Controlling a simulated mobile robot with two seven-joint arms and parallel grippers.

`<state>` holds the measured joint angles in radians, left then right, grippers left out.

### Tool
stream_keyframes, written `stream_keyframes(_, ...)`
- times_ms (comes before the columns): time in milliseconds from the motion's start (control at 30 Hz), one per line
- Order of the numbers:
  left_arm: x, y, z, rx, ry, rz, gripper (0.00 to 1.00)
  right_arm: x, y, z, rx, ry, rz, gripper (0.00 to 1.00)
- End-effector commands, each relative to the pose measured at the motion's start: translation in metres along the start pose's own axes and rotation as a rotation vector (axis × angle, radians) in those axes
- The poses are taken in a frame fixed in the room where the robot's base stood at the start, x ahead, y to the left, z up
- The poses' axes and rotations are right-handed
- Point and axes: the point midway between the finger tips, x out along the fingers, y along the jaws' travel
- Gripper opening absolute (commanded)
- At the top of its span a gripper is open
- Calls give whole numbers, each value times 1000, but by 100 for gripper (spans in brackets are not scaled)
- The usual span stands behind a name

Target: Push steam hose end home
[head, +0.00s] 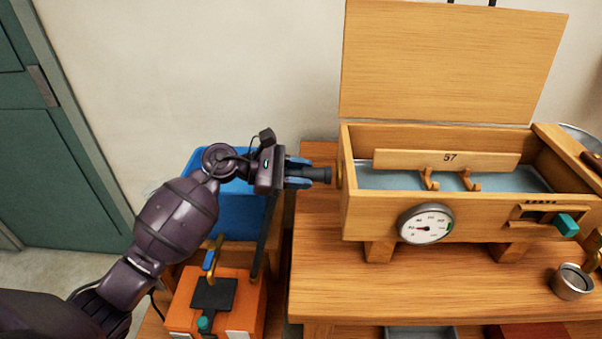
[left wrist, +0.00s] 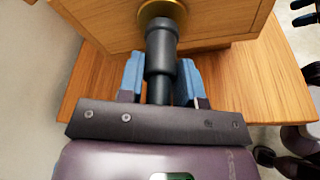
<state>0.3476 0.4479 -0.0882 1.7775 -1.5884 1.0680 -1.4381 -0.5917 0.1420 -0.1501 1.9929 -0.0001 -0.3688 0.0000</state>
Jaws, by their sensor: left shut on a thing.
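The black steam hose end (head: 318,174) is a stepped dark tube, held level at the left wall of the wooden steam box (head: 372,217). My left gripper (head: 300,174) is shut on it, with a blue finger on each side. In the left wrist view the hose end (left wrist: 161,52) points at the brass ring port (left wrist: 160,10) on the box wall. Its tip overlaps the ring there; in the head view the tip is very close to the port (head: 339,174). I cannot tell whether it is inside. Dark and blue parts at the right edge of the wrist view look like my right gripper, cut off.
The box stands on a wooden bench (head: 330,270), its lid (head: 450,60) raised. A dial gauge (head: 426,224) is on its front. A blue tank (head: 240,212) and an orange unit (head: 180,315) are below my left arm. A metal cup (head: 572,283) stands at the right.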

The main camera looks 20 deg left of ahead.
Motion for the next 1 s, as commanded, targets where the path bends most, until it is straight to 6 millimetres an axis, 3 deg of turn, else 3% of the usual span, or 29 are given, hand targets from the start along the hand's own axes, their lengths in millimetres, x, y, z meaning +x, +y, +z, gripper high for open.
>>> stream_keyframes(533,5,0,1,1,0,0,0,-5,1,12,3,-24,3,69)
stream_keyframes(1000,11,0,2,0,0,-1,0,0,0,6,0,-10,0,69)
